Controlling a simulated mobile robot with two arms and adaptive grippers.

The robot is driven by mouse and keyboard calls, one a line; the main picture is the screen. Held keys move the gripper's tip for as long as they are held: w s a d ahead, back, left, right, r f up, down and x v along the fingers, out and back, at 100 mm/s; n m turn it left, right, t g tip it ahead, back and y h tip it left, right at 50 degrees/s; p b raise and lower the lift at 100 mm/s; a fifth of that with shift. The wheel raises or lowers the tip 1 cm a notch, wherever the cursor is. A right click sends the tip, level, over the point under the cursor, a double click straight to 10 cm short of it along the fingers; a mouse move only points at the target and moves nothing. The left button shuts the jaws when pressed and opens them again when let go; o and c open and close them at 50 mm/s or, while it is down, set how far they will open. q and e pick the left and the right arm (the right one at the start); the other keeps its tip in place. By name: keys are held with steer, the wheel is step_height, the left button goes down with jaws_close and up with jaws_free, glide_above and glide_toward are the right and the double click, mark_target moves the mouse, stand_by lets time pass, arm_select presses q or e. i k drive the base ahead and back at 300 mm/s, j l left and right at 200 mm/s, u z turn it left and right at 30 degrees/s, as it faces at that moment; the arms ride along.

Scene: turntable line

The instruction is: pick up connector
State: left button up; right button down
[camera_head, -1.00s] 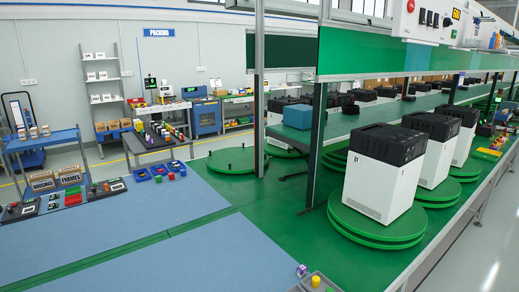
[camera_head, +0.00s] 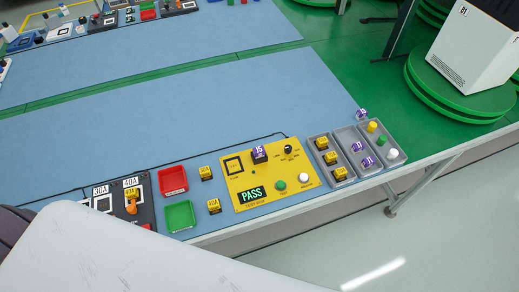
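Small labelled blocks that may be the connectors lie along the near edge of the blue bench. A purple block marked 15 (camera_head: 259,154) sits on the yellow test box (camera_head: 240,206), whose display reads PASS. Two yellow blocks, one farther (camera_head: 205,172) and one nearer (camera_head: 213,205), stand left of the box. A grey tray (camera_head: 343,133) at the right has several yellow blocks in its left compartment and purple blocks (camera_head: 358,147) in its middle one. Another purple block (camera_head: 361,113) is at the tray's far edge. Neither gripper is in view.
A red bin (camera_head: 173,180) and a green bin (camera_head: 180,216) stand left of the yellow blocks. A dark panel (camera_head: 147,212) with 30A and 40A labels is farther left. A white printer-like unit (camera_head: 476,45) stands on a green turntable (camera_head: 461,93). The blue bench middle is clear.

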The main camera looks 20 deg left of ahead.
mark_target(258, 151)
steer(key=k+u, duration=0.1)
steer(key=u, duration=0.3)
steer(key=k+j+u, duration=0.1)
steer(key=u, duration=0.3)
steer(key=j+u, duration=0.15)
steer(key=u, duration=0.25)
steer(key=l+u, duration=0.25)
steer(key=l, duration=0.45)
steer(key=k+l+u, duration=0.1)
steer(key=l+u, duration=0.15)
steer(key=l, duration=0.45)
